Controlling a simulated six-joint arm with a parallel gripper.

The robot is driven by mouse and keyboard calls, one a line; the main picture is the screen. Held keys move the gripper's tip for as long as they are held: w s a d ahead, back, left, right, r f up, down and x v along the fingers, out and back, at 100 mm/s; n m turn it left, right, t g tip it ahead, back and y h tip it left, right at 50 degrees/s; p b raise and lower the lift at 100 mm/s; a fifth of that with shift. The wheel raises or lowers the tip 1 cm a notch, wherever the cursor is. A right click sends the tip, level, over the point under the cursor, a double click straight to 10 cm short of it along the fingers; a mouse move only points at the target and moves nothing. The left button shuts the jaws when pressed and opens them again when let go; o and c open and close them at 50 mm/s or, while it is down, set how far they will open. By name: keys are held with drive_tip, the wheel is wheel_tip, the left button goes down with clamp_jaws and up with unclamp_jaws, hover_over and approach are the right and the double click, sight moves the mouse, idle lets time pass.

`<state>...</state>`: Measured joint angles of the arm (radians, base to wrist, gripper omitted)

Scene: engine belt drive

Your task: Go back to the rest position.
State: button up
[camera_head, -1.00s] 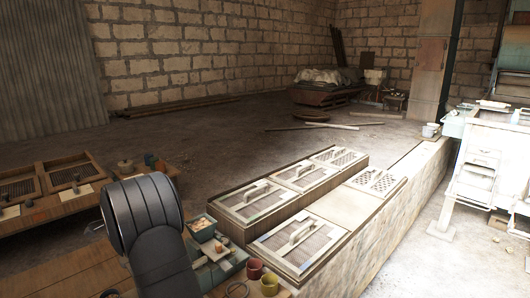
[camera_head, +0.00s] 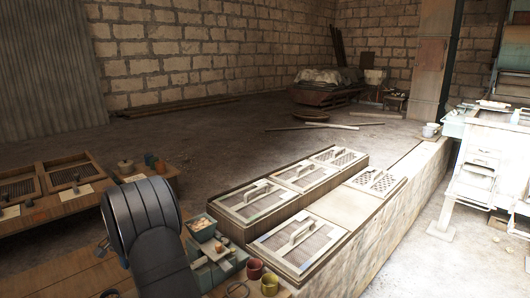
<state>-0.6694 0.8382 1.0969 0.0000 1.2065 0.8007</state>
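My gripper is not in view. A dark, rounded link of my arm (camera_head: 143,215) rises from the bottom edge at the lower left. It hides part of the wooden bench behind it. No engine or belt can be made out in this view.
A long low counter (camera_head: 405,190) with framed, handled mesh panels (camera_head: 300,245) runs from the lower middle to the upper right. The floor behind is mostly clear.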

drive_tip(key=n, duration=0.4)
drive_tip(key=shift+n, duration=0.4)
drive_tip(key=n, duration=0.4)
drive_tip(key=shift+n, duration=0.3)
